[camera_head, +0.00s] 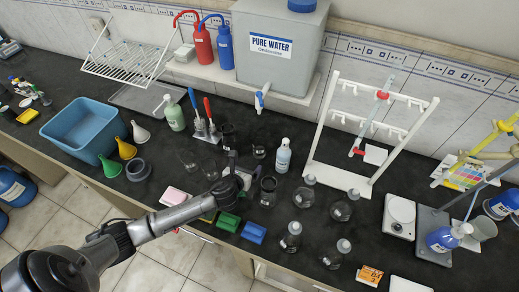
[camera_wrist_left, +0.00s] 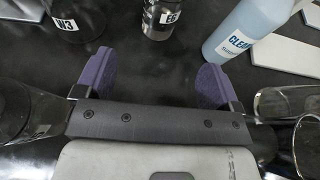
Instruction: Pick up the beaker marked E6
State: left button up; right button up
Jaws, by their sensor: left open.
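The beaker marked E6 (camera_wrist_left: 163,18) is a small clear glass with a white label. It stands at the top centre of the left wrist view, with its upper part cut off by the frame. In the head view it appears to be the small glass (camera_head: 259,151) just beyond my gripper, but its label cannot be read there. My left gripper (camera_head: 238,166) is low over the dark bench. Its purple fingers (camera_wrist_left: 155,65) are spread with nothing between them, and E6 is ahead of them, apart from both. My right gripper is not in view.
A beaker marked W3 (camera_wrist_left: 65,22) stands ahead left. A wash bottle (camera_head: 283,156) stands ahead right, close to E6. Other glassware (camera_head: 268,191) sits beside the gripper. A white rack (camera_head: 345,176) stands farther right. Several stoppered flasks (camera_head: 303,197) stand in front of it.

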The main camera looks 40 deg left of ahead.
aim_at(257, 152)
pick_arm(q)
jog(key=b+x, duration=0.1)
jog(key=x, duration=0.6)
jog(key=shift+w+a+f, duration=0.1)
jog(key=shift+w, duration=0.25)
jog(key=shift+b+x, duration=0.9)
jog(key=shift+x, duration=1.75)
jog(key=c, duration=1.1)
jog(key=shift+c, duration=0.2)
jog(key=shift+r, duration=0.3)
